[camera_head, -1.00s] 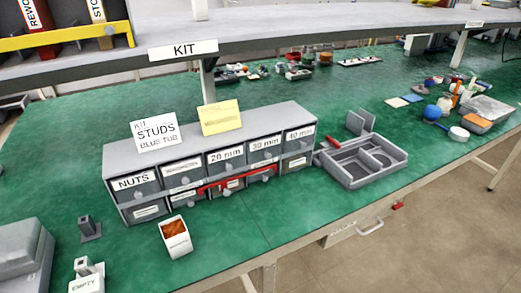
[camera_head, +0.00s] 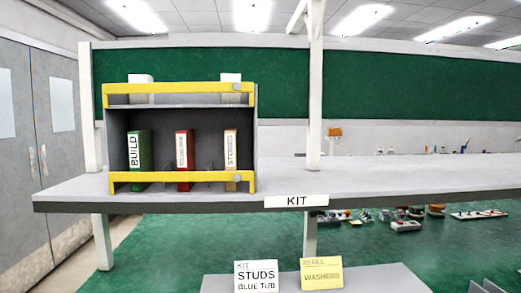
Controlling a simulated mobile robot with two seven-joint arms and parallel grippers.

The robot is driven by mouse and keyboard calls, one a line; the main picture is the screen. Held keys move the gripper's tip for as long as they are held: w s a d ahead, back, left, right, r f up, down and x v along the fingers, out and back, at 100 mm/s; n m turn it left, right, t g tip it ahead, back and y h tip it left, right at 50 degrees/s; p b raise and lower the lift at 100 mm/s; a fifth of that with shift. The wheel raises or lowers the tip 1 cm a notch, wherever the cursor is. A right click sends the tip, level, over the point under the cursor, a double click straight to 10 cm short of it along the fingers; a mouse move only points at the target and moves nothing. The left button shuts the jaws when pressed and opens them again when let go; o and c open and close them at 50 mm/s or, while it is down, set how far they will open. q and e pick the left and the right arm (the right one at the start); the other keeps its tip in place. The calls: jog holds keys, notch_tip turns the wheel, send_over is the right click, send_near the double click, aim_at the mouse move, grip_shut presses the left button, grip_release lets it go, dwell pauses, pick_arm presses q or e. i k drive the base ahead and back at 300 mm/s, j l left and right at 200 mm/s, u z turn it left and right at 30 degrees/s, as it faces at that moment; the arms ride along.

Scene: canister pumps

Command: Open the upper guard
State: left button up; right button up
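The upper guard (camera_head: 180,88) is a yellow bar across the top front of a dark grey binder rack (camera_head: 117,125) on the raised shelf. It lies level, with a small grey knob (camera_head: 237,87) at its right end. A matching yellow lower guard (camera_head: 160,177) crosses the front near the rack's base. Green BUILD (camera_head: 140,160), red (camera_head: 185,160) and yellowish STORES (camera_head: 231,155) binders stand behind the lower guard. Two pale items (camera_head: 231,78) show behind the upper guard, mostly hidden. Neither of my grippers is in view.
The rack stands at the left of the grey shelf (camera_head: 400,180), which is clear to its right. Below are the green bench (camera_head: 180,240), a STUDS card (camera_head: 256,276), a WASHERS card (camera_head: 321,273) and small parts.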

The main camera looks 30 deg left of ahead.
aim_at(138, 88)
jog(key=u, duration=1.35)
